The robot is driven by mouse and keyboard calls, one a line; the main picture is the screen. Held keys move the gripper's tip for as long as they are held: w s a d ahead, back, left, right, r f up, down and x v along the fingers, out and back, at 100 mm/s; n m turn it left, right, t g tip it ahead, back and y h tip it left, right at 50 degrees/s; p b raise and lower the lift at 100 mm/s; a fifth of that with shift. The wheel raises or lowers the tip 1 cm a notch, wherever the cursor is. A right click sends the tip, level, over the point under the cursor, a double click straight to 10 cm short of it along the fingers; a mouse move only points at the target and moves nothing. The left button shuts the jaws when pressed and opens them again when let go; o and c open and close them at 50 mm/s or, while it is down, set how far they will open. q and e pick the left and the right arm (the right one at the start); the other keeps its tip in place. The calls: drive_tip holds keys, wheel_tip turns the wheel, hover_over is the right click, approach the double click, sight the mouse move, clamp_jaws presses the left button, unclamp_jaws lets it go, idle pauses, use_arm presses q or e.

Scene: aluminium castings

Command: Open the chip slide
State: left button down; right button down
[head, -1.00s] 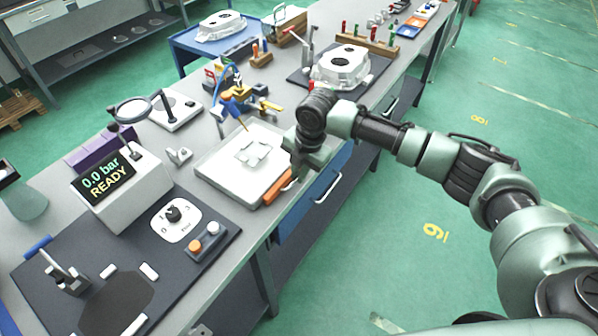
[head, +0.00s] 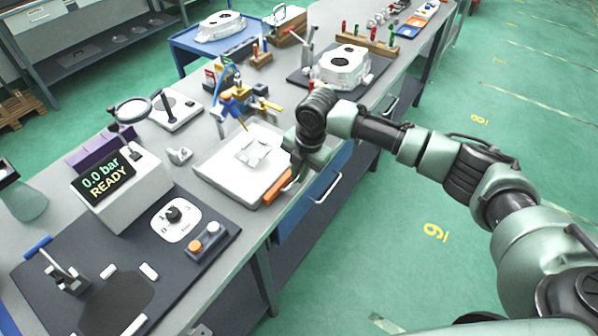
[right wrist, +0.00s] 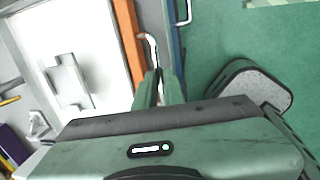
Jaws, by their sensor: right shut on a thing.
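The chip slide appears to be the orange-fronted slide (head: 277,188) at the front edge of a white block (head: 225,178) on the bench. In the right wrist view its orange front (right wrist: 128,38) runs along the white block and carries a pale bar handle (right wrist: 150,42). My right gripper (right wrist: 159,88) is shut on the lower end of this handle. In the head view the right gripper (head: 297,174) is at the orange front, partly hidden by its own wrist. I cannot tell any gap between front and block. My left gripper is not in view.
A blue drawer (head: 306,212) with its own handle (head: 328,189) sits just below the bench edge, close to the right gripper. A display box (head: 122,188) reads 0.0 bar READY. A blue-orange tool (head: 233,108) stands behind the block. Green floor is free on the right.

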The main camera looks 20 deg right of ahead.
drive_tip(key=shift+s+d+r+p, duration=0.15)
drive_tip(key=shift+s+d+p, duration=0.05)
drive_tip(key=shift+p, duration=0.15)
drive_tip(key=s+d+p, duration=0.3)
drive_tip(key=s+p, duration=0.1)
drive_tip(key=s, duration=0.1)
drive_tip(key=shift+d, duration=0.35)
drive_tip(key=shift+w, duration=0.1)
drive_tip(key=c, duration=1.5)
unclamp_jaws()
